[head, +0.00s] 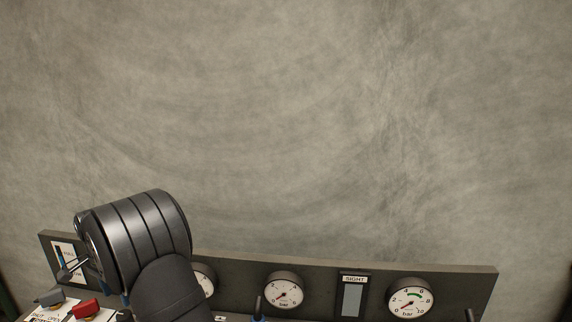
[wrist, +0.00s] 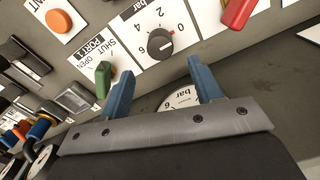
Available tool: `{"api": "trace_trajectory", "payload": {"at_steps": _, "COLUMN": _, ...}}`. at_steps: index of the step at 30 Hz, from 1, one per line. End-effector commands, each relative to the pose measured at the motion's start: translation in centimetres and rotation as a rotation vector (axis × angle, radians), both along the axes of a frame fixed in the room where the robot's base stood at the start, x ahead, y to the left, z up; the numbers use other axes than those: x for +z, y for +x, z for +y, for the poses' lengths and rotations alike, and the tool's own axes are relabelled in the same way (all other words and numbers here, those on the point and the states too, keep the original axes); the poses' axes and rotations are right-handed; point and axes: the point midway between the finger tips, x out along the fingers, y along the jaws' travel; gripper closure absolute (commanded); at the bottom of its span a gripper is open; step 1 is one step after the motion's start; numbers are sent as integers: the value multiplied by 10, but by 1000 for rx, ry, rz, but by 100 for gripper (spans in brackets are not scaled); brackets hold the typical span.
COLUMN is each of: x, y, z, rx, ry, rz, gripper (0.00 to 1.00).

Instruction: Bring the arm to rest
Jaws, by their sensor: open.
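My gripper (wrist: 160,68) shows in the wrist view as two blue fingers standing well apart on a grey bar. It is open and nothing sits between the fingertips. The fingers are over a control panel, near a black knob (wrist: 160,43) on a scale marked in bar. Whether they touch the panel cannot be told. In the head view my dark arm rises at the lower left, and the fingers cannot be made out clearly there.
A dark upright panel (head: 320,272) carries round gauges (head: 285,291) and a sight window (head: 353,298). A green lever (wrist: 103,78), an orange button (wrist: 58,20) and a red handle (wrist: 238,12) stand near the fingers. Above the panel is only bare wall (head: 300,120).

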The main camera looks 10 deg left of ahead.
Motion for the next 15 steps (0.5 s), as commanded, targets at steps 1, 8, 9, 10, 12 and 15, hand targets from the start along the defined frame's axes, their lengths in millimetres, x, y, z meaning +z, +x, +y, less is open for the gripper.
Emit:
{"api": "trace_trajectory", "payload": {"at_steps": 1, "x": -11, "y": 0, "z": -1, "rx": 0, "ry": -3, "rz": 2, "gripper": 41}}
{"api": "trace_trajectory", "payload": {"at_steps": 8, "x": -58, "y": 0, "z": -1, "rx": 0, "ry": -3, "rz": 2, "gripper": 41}}
{"api": "trace_trajectory", "payload": {"at_steps": 9, "x": -66, "y": -1, "z": -1, "rx": 0, "ry": -3, "rz": 3, "gripper": 41}}
{"api": "trace_trajectory", "payload": {"at_steps": 10, "x": -72, "y": 0, "z": -1, "rx": 0, "ry": -4, "rz": 2, "gripper": 41}}
{"api": "trace_trajectory", "payload": {"at_steps": 12, "x": -86, "y": -1, "z": -1, "rx": 0, "ry": -3, "rz": 3, "gripper": 41}}
{"api": "trace_trajectory", "payload": {"at_steps": 15, "x": -87, "y": 0, "z": 0, "rx": 61, "ry": 1, "rz": -1, "gripper": 41}}
